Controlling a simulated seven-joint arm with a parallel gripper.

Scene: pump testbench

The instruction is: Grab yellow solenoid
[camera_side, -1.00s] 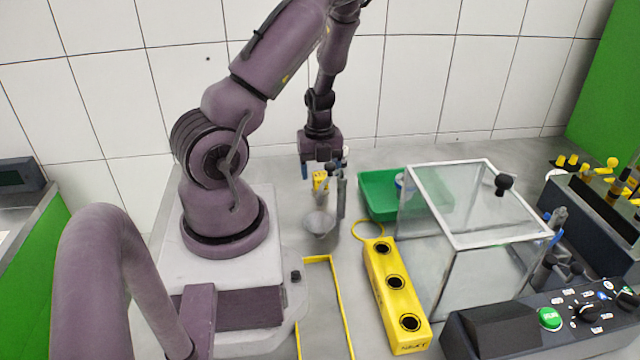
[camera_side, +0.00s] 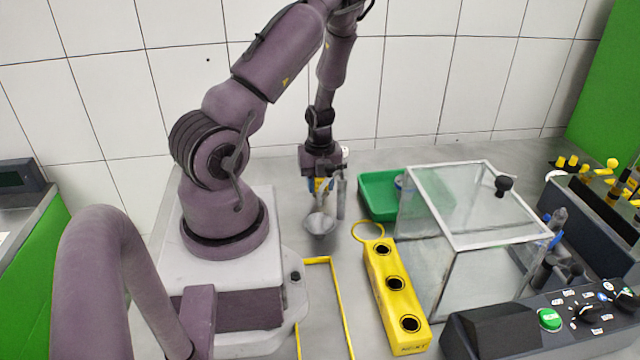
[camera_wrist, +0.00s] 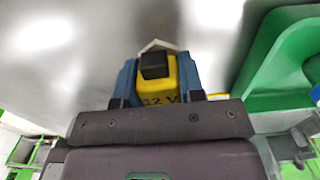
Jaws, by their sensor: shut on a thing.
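The yellow solenoid (camera_wrist: 157,88) has a black top and a "12 V" marking. It sits between the blue fingers of my gripper (camera_wrist: 157,80) in the wrist view, and the fingers are shut on it. In the side view my gripper (camera_side: 320,183) points down at the back of the bench, and only a small yellow patch of the solenoid (camera_side: 320,185) shows between the fingers. A grey funnel-shaped part (camera_side: 319,224) and a grey upright cylinder (camera_side: 341,198) are close below and beside it. Whether the solenoid touches them cannot be told.
A green tray (camera_side: 378,207) is right of my gripper. A clear box with a white frame (camera_side: 462,240) stands beside it. A yellow block with several holes (camera_side: 376,290) lies in front. A control panel (camera_side: 520,345) is at the front right. Yellow tape (camera_side: 343,305) marks the bench.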

